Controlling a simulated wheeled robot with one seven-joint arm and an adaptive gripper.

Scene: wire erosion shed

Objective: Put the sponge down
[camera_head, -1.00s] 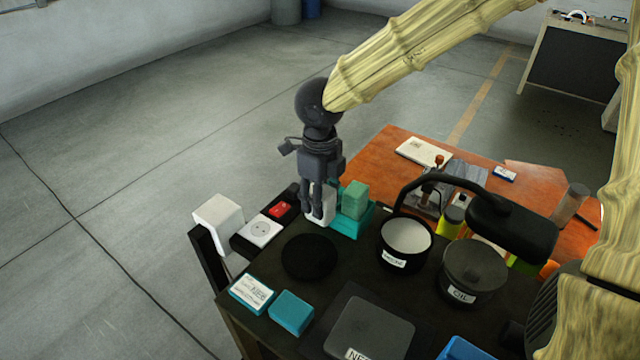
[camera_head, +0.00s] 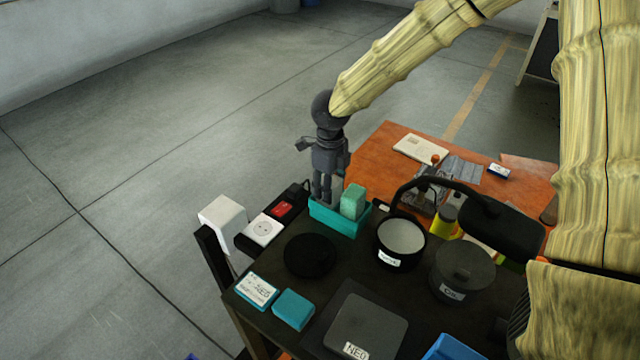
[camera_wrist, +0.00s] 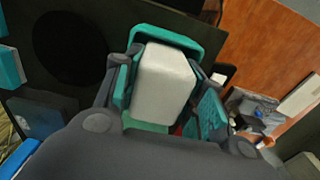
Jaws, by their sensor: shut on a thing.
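My gripper (camera_head: 323,192) is shut on a white block (camera_wrist: 165,82), which I take to be the sponge. The block sits between the finger pads in the wrist view. In the head view the fingers reach down into the left end of a teal tray (camera_head: 333,222), and the white block is hidden there. The tray's rim also shows around the block in the wrist view (camera_wrist: 168,38). A green block (camera_head: 353,201) stands in the right part of the tray. I cannot tell whether the white block touches the tray floor.
A black round disc (camera_head: 310,255) lies in front of the tray. A white socket (camera_head: 263,229) and red switch (camera_head: 282,209) are at left.

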